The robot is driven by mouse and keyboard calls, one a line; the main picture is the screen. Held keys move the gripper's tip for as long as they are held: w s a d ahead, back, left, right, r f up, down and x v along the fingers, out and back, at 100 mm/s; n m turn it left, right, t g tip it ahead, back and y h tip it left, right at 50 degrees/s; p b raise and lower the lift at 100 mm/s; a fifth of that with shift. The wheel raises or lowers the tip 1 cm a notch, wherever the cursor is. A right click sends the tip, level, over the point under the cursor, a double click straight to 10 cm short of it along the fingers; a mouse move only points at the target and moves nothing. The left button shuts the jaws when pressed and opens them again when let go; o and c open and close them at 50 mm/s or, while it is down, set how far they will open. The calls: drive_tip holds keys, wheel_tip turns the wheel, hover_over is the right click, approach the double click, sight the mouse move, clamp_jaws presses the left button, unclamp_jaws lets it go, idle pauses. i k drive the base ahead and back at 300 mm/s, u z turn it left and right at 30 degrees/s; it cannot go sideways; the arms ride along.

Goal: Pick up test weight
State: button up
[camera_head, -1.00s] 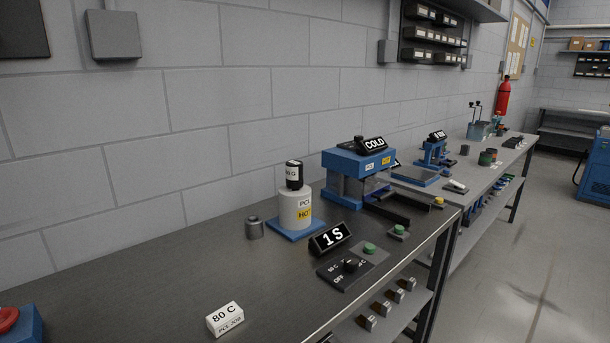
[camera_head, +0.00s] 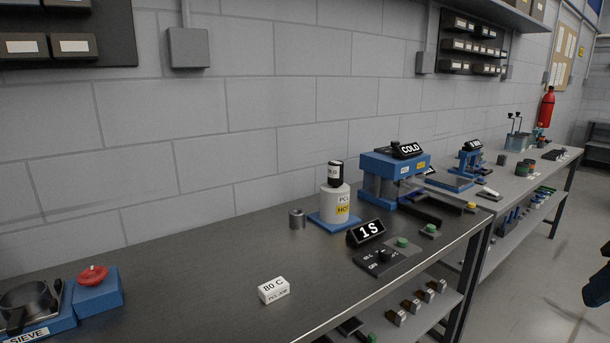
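A small bare metal cylinder (camera_head: 297,218) stands upright on the dark bench top, left of the blue-based drum. A black cylinder with a white label (camera_head: 335,173) stands on top of the white drum (camera_head: 336,204), marked PCL and HOT; the label is too small to read now. Neither is plainly marked as the test weight, so I cannot tell which one it is.
A white 80 C block (camera_head: 273,290), a 1 S display (camera_head: 366,232) and a control panel (camera_head: 385,259) are on the bench. A blue press (camera_head: 394,163) stands behind. A sieve (camera_head: 32,304) and red button (camera_head: 92,274) are at left. Bench between is clear.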

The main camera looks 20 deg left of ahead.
sight(334, 166)
drive_tip(key=u, duration=0.3)
drive_tip(key=i, duration=1)
drive_tip(key=z, duration=0.05)
